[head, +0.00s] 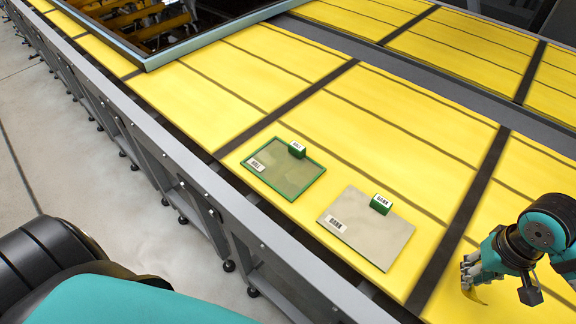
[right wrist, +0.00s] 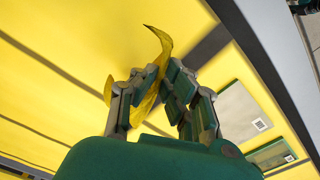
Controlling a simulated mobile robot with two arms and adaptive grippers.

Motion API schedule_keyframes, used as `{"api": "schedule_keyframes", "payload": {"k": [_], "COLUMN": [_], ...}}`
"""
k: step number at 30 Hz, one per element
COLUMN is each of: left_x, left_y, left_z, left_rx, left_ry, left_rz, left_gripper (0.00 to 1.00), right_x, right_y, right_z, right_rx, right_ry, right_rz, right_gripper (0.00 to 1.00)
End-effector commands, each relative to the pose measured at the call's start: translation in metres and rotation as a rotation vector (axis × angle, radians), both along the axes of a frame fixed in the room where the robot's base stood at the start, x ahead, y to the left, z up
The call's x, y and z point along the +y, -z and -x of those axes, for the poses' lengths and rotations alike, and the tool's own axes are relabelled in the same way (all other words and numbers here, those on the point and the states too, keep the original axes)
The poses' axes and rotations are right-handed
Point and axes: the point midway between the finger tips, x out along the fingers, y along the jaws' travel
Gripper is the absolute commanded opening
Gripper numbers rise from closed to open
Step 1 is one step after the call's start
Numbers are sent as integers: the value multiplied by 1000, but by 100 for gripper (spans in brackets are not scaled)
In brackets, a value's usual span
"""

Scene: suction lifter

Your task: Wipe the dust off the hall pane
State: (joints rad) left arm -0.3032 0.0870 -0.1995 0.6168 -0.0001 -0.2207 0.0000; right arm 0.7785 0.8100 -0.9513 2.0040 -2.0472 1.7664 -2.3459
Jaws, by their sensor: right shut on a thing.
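Two flat panes lie side by side on the yellow table (head: 400,120). The left pane (head: 287,178) has a green rim. My left gripper is out of view.
A grey rail (head: 262,246) runs along the table's near edge. Dark strips divide the yellow surface. A metal-framed opening (head: 150,64) lies at the far left. The yellow surface between the right pane and my right gripper is clear.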

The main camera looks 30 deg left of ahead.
Motion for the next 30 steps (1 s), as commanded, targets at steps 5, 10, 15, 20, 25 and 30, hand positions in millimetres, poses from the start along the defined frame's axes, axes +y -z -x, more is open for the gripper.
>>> {"api": "schedule_keyframes", "payload": {"k": [5, 10, 15, 20, 25, 30], "left_x": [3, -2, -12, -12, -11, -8], "left_y": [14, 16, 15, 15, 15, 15], "left_z": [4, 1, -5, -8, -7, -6], "left_rx": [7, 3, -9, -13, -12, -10], "left_ry": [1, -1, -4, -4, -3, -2], "left_rz": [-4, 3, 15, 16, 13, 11], "left_gripper": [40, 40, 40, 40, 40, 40], "right_x": [0, 0, 0, 0, 0, 0], "right_y": [35, 44, 43, 43, 43, 43], "right_z": [0, 0, 0, 0, 0, 0], "right_rx": [1, -1, -2, -2, -2, -2], "right_ry": [1, 1, 1, 1, 1, 1], "right_rz": [-2, -2, -1, -1, -1, -1], "right_gripper": [0, 0, 0, 21, 34, 42]}}
